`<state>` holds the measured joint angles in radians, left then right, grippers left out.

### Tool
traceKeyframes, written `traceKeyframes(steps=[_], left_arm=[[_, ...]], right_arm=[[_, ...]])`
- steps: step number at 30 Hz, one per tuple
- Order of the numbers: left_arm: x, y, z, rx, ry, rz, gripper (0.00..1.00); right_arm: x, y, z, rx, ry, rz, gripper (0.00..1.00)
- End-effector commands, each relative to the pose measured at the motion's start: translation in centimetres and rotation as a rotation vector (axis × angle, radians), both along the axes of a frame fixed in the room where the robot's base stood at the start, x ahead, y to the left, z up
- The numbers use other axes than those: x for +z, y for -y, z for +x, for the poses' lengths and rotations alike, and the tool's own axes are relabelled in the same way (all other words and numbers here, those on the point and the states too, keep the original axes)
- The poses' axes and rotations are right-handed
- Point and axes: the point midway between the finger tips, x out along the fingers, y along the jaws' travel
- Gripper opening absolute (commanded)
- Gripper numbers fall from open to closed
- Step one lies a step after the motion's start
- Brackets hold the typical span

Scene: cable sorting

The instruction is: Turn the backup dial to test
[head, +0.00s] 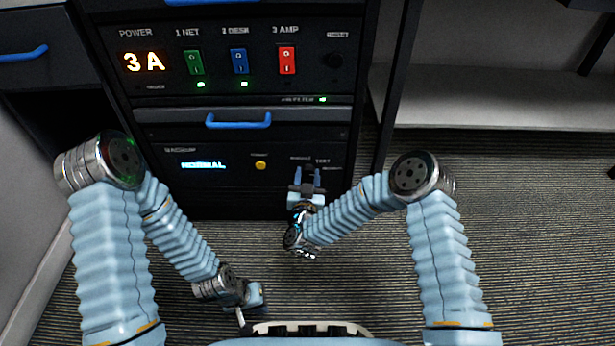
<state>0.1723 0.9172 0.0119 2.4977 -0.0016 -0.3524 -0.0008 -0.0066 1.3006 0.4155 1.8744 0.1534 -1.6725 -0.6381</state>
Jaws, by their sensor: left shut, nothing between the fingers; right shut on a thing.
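The backup panel (225,185) is the lower unit of the dark rack. Its lit display (203,165) appears to read NORMAL. Small lettering, including TEST, sits at the panel's right side; the rest is too small to read surely. My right gripper (307,176) is at that lettering, its blue fingers against the panel face and shut on the backup dial. The dial is mostly hidden by the fingers, so its pointing direction cannot be told. My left gripper (246,306) is shut and empty, low over the floor in front of my base.
Above is a power panel with a lit 3 A readout (144,63), green (193,62), blue (239,61) and red (287,60) switches and a dark knob (334,60). A blue drawer handle (238,121) juts out between panels. A yellow button (260,165) is left of my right gripper. Carpet at right is clear.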

Motion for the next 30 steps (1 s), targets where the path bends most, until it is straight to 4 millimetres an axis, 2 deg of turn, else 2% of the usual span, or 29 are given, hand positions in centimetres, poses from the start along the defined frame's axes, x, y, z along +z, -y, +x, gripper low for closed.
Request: traceKeyframes(steps=[18,30], left_arm=[[-0.18,0.00,0.00,0.000,0.000,0.000,0.00],[-0.47,-0.01,0.02,0.000,0.001,0.000,0.00]], right_arm=[[-0.06,-0.23,0.03,0.000,0.003,-0.485,0.13],[-0.14,-0.15,0.05,-0.002,0.000,-0.667,0.13]])
